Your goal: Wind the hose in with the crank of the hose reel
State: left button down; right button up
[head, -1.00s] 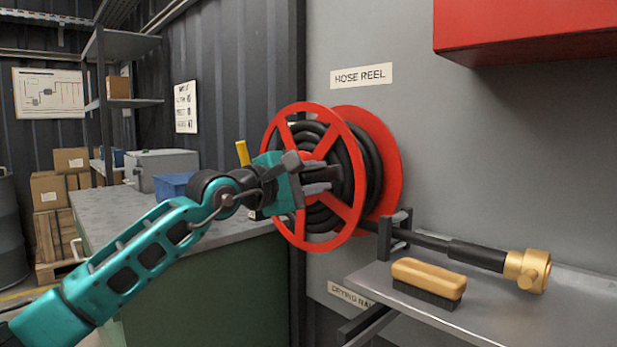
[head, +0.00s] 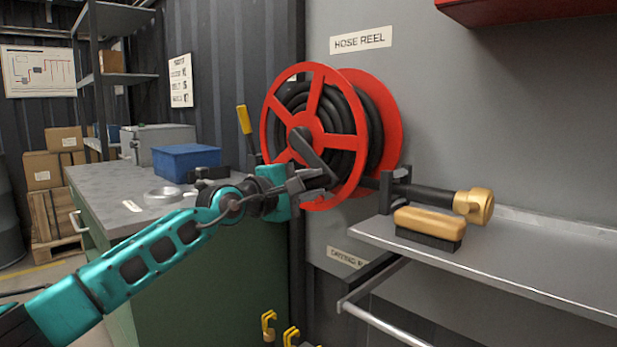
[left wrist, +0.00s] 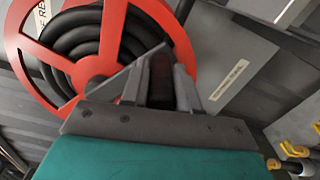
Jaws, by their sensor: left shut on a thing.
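The red hose reel (head: 318,76) is on the grey wall, with black hose (head: 291,101) coiled on it. Its dark crank arm (head: 313,155) runs from the hub down and to the right. The left wrist view shows the fingers (left wrist: 172,85) in front of the reel (left wrist: 120,20). The hose runs right through a dark bracket (head: 393,190) to a brass nozzle (head: 474,205) above the shelf. My right gripper is not in view.
A wooden brush (head: 428,223) lies on the grey metal shelf (head: 540,262), close to the nozzle. A workbench (head: 105,180) at left holds a blue bin (head: 186,160) and a grey box. Yellow hooks (head: 268,324) show low down.

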pick_arm(q)
jog(key=shift+w+a+f, duration=0.25)
jog(key=shift+f, duration=0.35)
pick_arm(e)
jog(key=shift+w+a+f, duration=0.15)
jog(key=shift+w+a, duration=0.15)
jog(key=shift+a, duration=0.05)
pick_arm(q)
jog(key=shift+f, duration=0.1)
jog(key=c, duration=0.8)
grip_release()
jog(key=shift+c, duration=0.2)
jog(key=shift+a, duration=0.1)
jog(key=shift+s+a, duration=0.15)
jog(key=p+v, duration=0.2)
jog(key=v, duration=1)
jog(key=shift+s, duration=0.15)
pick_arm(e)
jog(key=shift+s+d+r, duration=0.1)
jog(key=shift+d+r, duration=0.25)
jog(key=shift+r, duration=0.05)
